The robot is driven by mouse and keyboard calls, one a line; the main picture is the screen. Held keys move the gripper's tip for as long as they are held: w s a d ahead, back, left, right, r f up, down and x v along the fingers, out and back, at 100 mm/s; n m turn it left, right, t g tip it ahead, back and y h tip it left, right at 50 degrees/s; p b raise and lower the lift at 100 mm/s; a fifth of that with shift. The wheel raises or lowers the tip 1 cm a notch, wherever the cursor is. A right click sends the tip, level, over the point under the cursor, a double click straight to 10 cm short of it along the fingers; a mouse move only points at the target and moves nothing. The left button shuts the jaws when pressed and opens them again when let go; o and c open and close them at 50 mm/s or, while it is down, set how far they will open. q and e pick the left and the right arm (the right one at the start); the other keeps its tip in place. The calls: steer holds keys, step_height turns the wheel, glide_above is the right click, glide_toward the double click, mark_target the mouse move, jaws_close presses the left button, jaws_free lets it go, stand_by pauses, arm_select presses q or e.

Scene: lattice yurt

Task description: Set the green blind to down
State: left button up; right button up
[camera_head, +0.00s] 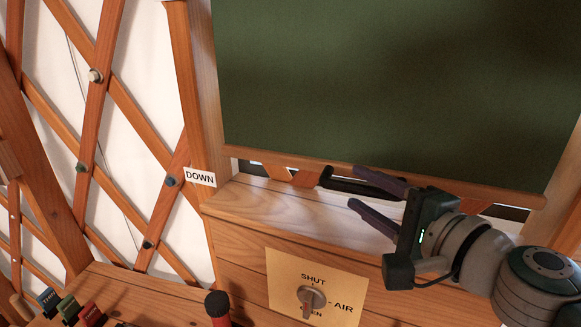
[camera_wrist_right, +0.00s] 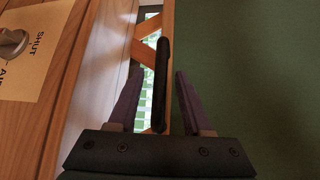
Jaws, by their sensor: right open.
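The green blind (camera_head: 400,75) hangs over most of the window, with a wooden rail (camera_head: 440,180) along its lower edge. The rail is a little above the sill, and a narrow strip of window shows below it. A black bar-like handle (camera_head: 338,184) is at the rail; it also shows in the right wrist view (camera_wrist_right: 161,80). My right gripper (camera_head: 355,186) is open, its two dark purple fingers on either side of the handle, with gaps visible in the right wrist view (camera_wrist_right: 158,72). A DOWN label (camera_head: 200,177) is on the left frame post. My left gripper is not in view.
The wooden sill (camera_head: 290,205) lies just below my right gripper. A plate with a SHUT/AIR knob (camera_head: 311,299) is on the front below it. A red, black-topped object (camera_head: 218,308) and small coloured blocks (camera_head: 68,308) are at lower left. Lattice wall (camera_head: 105,130) stands left.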

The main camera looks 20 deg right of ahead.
steer(key=shift+w+a+f, duration=0.1)
steer(key=shift+w, duration=0.45)
jaws_close()
stand_by(1.1)
